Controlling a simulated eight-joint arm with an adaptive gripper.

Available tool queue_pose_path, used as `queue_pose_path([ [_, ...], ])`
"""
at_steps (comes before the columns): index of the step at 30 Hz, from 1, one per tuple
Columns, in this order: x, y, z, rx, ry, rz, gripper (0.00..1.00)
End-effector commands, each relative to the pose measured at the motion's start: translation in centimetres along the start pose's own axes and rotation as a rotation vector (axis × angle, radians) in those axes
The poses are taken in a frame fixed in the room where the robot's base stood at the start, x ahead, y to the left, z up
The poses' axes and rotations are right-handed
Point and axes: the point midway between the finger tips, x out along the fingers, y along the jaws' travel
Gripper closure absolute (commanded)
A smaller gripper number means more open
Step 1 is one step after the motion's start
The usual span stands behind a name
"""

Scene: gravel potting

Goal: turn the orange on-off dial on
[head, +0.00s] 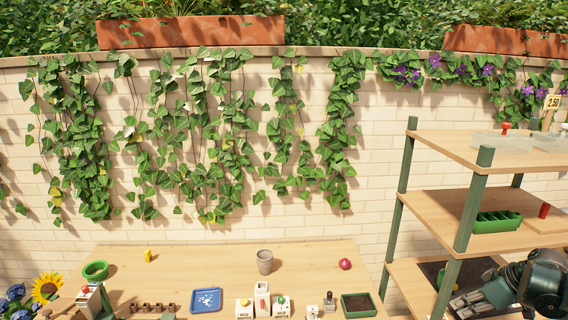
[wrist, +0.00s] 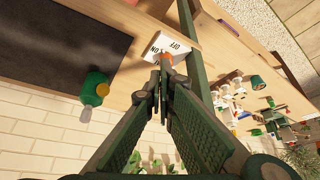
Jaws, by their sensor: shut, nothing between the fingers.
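In the wrist view the orange dial (wrist: 166,57) sits on a white plate (wrist: 175,44) lettered OFF and ON, at the edge of a wooden shelf. My gripper (wrist: 163,72) is shut and empty, its fingertips right at the dial and partly covering it. I cannot tell whether they touch it or which word the dial points to. In the head view my gripper (head: 462,303) is low at the right, by the bottom shelf of the rack. The dial does not show clearly there.
A green rack post (wrist: 190,30) rises close to the fingers. In the head view the wooden table (head: 200,258) holds a blue tray (head: 206,300), a grey pot (head: 264,262) and small devices.

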Motion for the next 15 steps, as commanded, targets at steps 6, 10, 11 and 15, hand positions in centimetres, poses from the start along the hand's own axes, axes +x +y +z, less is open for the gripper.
queue_pose_path([
  [6,0.03,-0.01,0.01,0.0,0.0,0.0,1.0],
  [10,-0.05,-0.06,-0.03,0.0,0.0,0.0,1.0],
  [11,-0.08,-0.09,-0.05,0.0,0.0,0.0,1.0],
  [15,-0.28,-0.24,-0.2,0.0,0.0,0.0,1.0],
])
